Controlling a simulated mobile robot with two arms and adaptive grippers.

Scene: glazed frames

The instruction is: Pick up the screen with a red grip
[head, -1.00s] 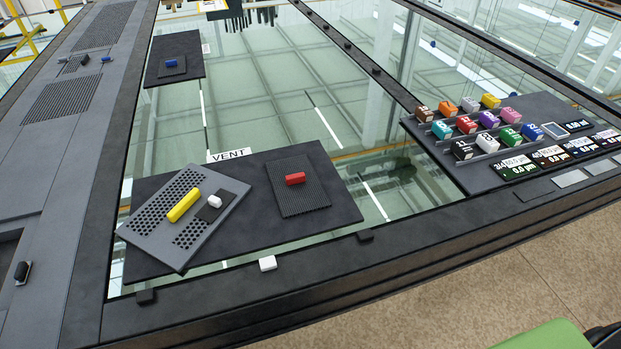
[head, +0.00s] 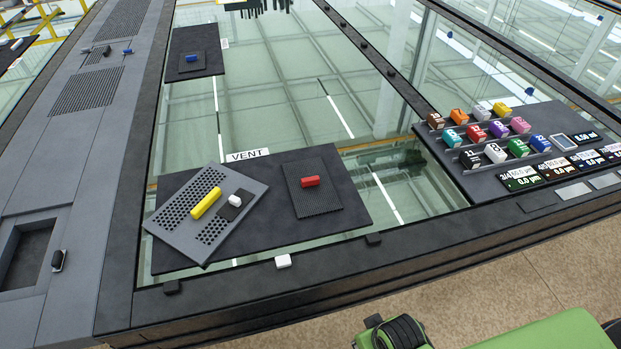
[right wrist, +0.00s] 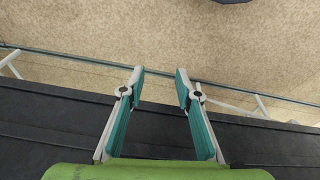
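The screen with the red grip (head: 328,199) is a small dark ribbed panel lying flat on the right part of a black mat (head: 270,238). Its red grip (head: 310,181) is a short bar standing on top. In the head view my grippers are out of sight; only a green part of my arm shows at the bottom right. In the right wrist view my right gripper (right wrist: 160,84) is open and empty, its fingers apart over a dark edge and tan floor. The screen is not in the wrist view.
A perforated grey plate with a yellow grip (head: 206,203) lies left of the screen, with a white block (head: 234,201). A dark panel with a blue grip (head: 192,58) lies farther back. Several coloured blocks stand on a right-hand mat (head: 464,187). A VENT label (head: 247,155) is behind.

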